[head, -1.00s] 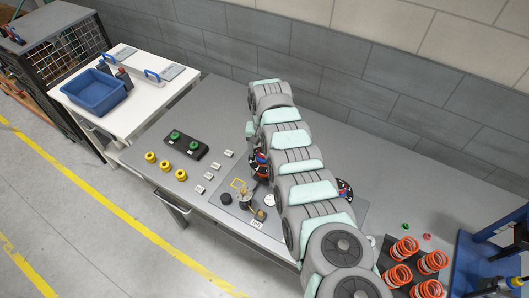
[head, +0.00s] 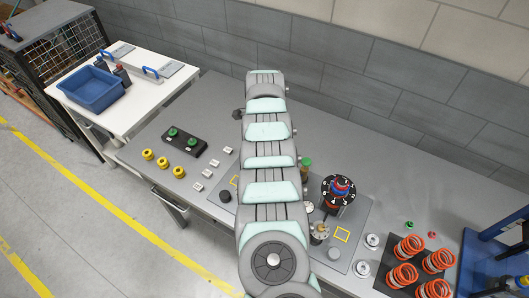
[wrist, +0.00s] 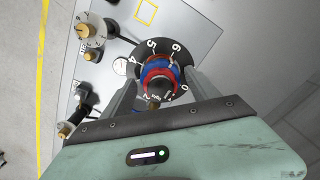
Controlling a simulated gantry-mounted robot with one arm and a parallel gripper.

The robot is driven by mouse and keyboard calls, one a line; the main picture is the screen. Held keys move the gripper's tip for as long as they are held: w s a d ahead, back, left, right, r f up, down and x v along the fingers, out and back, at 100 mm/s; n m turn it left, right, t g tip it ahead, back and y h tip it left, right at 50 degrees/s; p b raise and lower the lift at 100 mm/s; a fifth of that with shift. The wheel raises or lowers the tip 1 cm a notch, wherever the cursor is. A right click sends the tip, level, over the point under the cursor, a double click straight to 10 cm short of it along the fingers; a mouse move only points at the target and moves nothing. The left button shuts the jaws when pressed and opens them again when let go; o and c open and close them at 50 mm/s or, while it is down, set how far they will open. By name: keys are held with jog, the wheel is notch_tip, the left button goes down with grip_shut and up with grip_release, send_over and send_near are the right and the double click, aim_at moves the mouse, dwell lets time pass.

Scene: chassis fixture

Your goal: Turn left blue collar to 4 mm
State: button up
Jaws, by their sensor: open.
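In the wrist view a blue collar (wrist: 159,64) sits with a red ring (wrist: 160,76) at the middle of a black dial (wrist: 140,56) marked with white numerals. The numerals 4, 5, 6 and 0 show around it; I cannot tell the collar's reading. My gripper (wrist: 161,80) is open, with one finger on each side of the collar; I cannot tell whether they touch it. In the head view my arm hides the gripper and this collar. A second red and blue collar stack (head: 341,187) stands on a black dial to the right of my arm.
A smaller white dial with a brass knob (wrist: 89,30) lies at upper left in the wrist view.

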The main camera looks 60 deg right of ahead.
jog(key=shift+f+m+b, duration=0.3)
jog(key=shift+m+b, duration=0.7)
jog(key=shift+m, duration=0.1)
jog(key=shift+r+m, duration=0.15)
jog(key=shift+m, duration=0.25)
jog(key=m+b, duration=0.1)
jog(key=b, duration=0.2)
jog(key=shift+w+f+m, duration=0.1)
jog(key=shift+f+m, duration=0.15)
jog(key=shift+m, duration=0.15)
jog(key=shift+m+b, duration=0.6)
jog(key=shift+b, duration=0.15)
jog(key=shift+r+m, duration=0.35)
jog(key=shift+m, duration=0.45)
jog(key=shift+c, duration=0.4)
